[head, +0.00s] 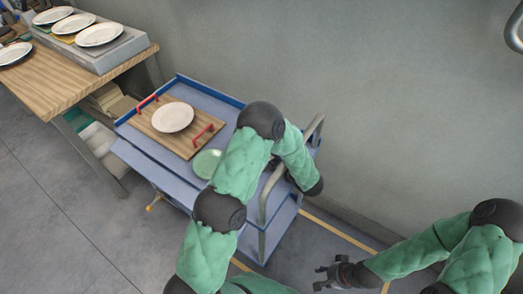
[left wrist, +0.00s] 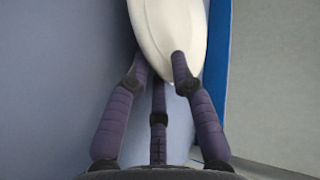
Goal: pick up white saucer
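A white saucer (left wrist: 165,28) shows in the left wrist view, steeply foreshortened, with its narrow end among the fingers of my left gripper (left wrist: 158,72). Two fingertips lie at its near face and edge, and the third finger runs up behind its lower end. The gripper looks shut on its rim. In the head view my left arm hides this saucer and most of the gripper. My right gripper (head: 331,274) is open and empty, low at the right, away from the trolley.
A blue trolley (head: 146,159) carries a wooden tray (head: 183,145) with red handles and a white plate (head: 172,117). A green plate (head: 206,163) is partly behind my left arm. A wooden table (head: 60,85) with a rack of plates stands at upper left. A wall lies behind.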

